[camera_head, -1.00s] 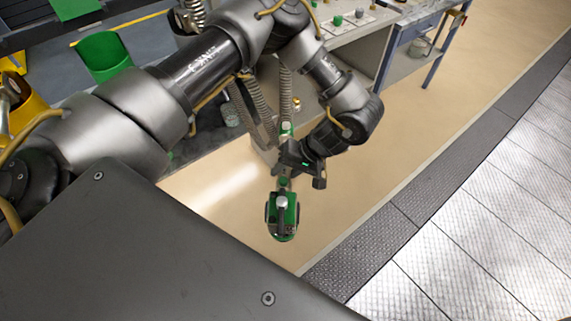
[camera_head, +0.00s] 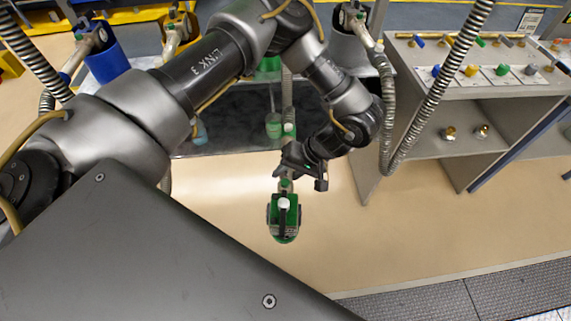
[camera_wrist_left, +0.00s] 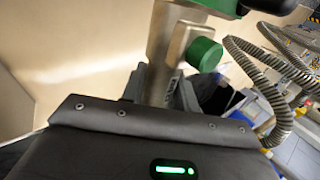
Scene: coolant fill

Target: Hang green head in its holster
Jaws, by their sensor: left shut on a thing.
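The green head (camera_head: 284,222) hangs from my left gripper (camera_head: 287,180), in front of the fill station and over the bare floor. The gripper is shut on its metal neck, and a hose rises behind it. In the left wrist view the head's metal body and round green knob (camera_wrist_left: 204,54) show between the fingers. A green patch (camera_head: 268,64) behind my left arm looks like the green holster, mostly hidden by the arm links. The head is well apart from it. My right gripper is out of view.
A blue holster (camera_head: 107,62) with a head in it stands left, and a grey holster (camera_head: 349,48) right. Hoses hang beside the grey bench (camera_head: 425,118) with coloured valves. A dark shiny panel (camera_head: 235,122) lies behind the gripper. The beige floor (camera_head: 400,235) is clear.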

